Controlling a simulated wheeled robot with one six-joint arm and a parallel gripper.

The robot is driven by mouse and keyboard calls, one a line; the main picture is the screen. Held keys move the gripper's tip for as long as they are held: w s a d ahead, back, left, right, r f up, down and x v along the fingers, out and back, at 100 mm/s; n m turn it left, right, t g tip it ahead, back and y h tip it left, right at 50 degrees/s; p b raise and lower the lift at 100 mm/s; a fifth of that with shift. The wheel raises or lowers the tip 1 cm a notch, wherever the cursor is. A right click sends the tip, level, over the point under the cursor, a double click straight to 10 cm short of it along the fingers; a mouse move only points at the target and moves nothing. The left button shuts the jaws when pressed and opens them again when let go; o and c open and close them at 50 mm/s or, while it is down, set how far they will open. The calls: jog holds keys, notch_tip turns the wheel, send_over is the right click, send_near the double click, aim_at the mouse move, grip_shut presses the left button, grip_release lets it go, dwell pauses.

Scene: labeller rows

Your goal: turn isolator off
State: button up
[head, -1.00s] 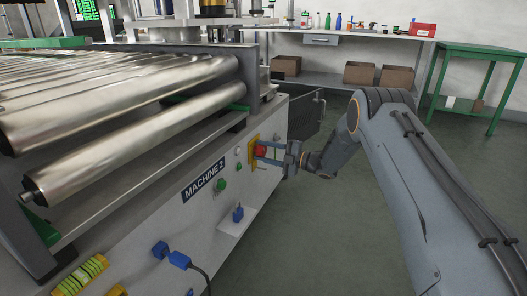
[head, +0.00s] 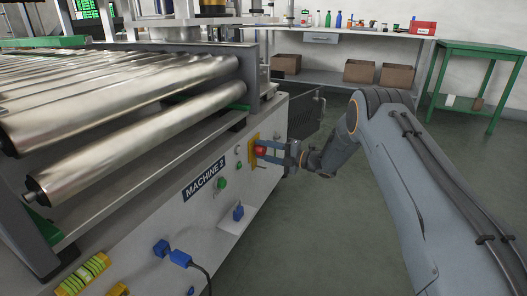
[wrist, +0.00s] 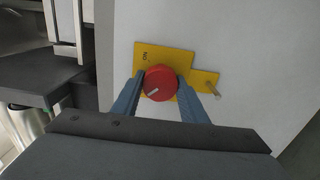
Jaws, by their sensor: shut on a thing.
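The isolator is a red round knob (wrist: 160,83) on a yellow plate (wrist: 178,61) on the machine's side panel. In the wrist view a pale mark on the knob points to the lower left, and the plate reads "ON" above the knob. The knob also shows in the head view (head: 260,150), beside the "MACHINE 2" label (head: 204,179). My gripper (wrist: 159,92) has its two blue-grey fingers on either side of the knob and is shut on it. In the head view my gripper (head: 268,152) reaches the panel from the right.
A brass-coloured pin (wrist: 213,89) stands out from the plate's right tab. A green button (head: 222,183) and blue plugs (head: 178,258) sit on the panel left of the knob. Metal rollers (head: 130,140) lie above. The floor to the right is clear.

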jog(key=shift+f, duration=0.1)
jog(key=o, duration=1)
jog(key=shift+o, duration=0.2)
jog(key=shift+d, duration=0.15)
jog(key=p+v, duration=0.2)
jog(key=v, duration=0.5)
jog(key=shift+s+d, duration=0.2)
jog(key=shift+d, duration=0.05)
